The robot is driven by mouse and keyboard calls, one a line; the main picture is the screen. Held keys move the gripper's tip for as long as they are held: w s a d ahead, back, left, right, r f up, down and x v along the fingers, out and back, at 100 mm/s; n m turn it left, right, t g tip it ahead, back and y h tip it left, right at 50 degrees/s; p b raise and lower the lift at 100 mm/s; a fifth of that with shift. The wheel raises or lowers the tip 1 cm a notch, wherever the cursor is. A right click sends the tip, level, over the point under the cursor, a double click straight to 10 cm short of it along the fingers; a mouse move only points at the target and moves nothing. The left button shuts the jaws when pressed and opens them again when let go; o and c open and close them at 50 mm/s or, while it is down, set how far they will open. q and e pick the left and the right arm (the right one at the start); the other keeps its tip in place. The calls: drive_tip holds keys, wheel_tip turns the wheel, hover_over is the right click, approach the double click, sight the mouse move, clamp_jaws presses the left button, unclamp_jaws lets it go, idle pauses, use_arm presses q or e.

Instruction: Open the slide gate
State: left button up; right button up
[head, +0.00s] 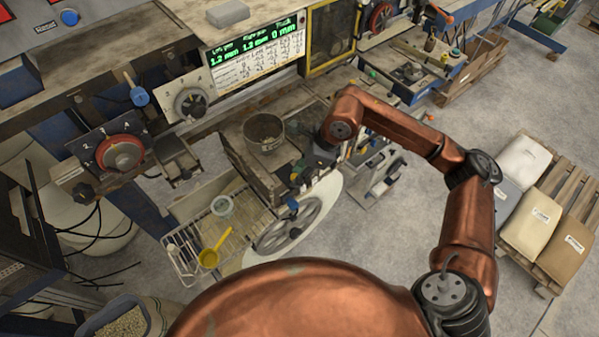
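My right gripper (306,168) is at the machine bench, just right of a round metal pot (264,131) and above the bench's front side. Its dark fingers blend into the dark machine parts, so I cannot tell whether they are open or shut, or whether they touch anything. I cannot clearly make out the slide gate; the spot around the gripper is cluttered and partly hidden by my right arm. A blue-handled part (292,203) shows just below the gripper, by a grey handwheel (287,226). My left gripper is not in view.
A wire rack (190,232) with a yellow scoop (211,256) is left of the handwheel. A red dial (121,153) and a green-lettered display (254,45) are on the machine. Sacks (530,221) lie on a pallet at right. The floor between is clear.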

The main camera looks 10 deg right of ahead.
drive_tip(key=shift+o, duration=1)
drive_tip(key=v, duration=1.2)
